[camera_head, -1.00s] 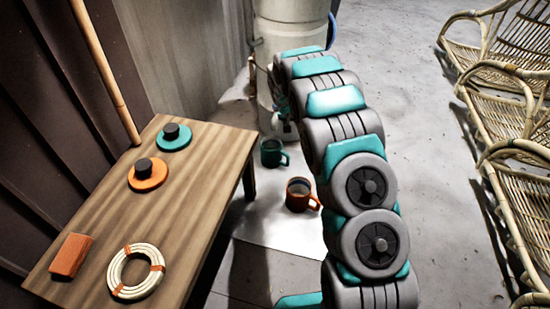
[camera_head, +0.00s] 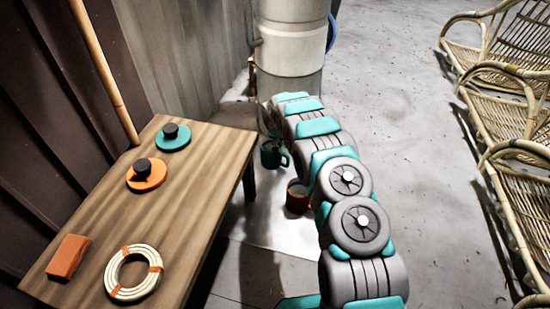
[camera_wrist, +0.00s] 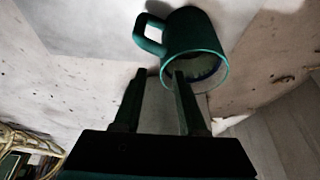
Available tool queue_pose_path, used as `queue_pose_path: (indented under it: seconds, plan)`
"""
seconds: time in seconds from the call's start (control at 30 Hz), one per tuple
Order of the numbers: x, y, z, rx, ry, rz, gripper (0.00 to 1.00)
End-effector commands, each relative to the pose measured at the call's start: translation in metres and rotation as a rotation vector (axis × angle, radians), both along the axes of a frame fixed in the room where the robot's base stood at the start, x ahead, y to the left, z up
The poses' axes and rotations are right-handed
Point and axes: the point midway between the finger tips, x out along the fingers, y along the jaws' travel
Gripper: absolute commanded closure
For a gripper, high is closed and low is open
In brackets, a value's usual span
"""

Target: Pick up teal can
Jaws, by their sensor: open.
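The teal can (camera_head: 269,156) is a mug-like can with a handle, standing on the floor beyond the table's right side. In the wrist view the teal can (camera_wrist: 195,45) is just past my fingertips, its rim facing me and its handle at the upper left. My gripper (camera_wrist: 158,78) is open, its two dark fingers apart with nothing between them. The right fingertip overlaps the can's rim in the picture; I cannot tell whether it touches. In the head view my gripper (camera_head: 272,130) is over the can and partly hidden by my arm.
An orange-brown mug (camera_head: 297,197) stands on the floor close by, partly behind my arm. A wooden table (camera_head: 205,165) is at the left with several items. A large pale cylinder (camera_head: 290,40) stands behind. Rattan chairs (camera_head: 510,110) line the right; the floor between is clear.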

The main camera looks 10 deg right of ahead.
Motion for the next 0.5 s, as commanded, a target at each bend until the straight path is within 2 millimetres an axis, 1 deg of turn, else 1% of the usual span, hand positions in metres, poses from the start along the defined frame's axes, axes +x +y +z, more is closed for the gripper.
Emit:
queue_pose_path:
  seconds: [0.17,0.4,0.5]
  plan:
    - [0.004,0.0,-0.013,0.0,0.0,0.0,0.59]
    - [0.014,-0.001,-0.038,0.001,0.0,-0.001,0.59]
    - [0.017,-0.002,-0.045,0.001,0.0,0.0,0.59]
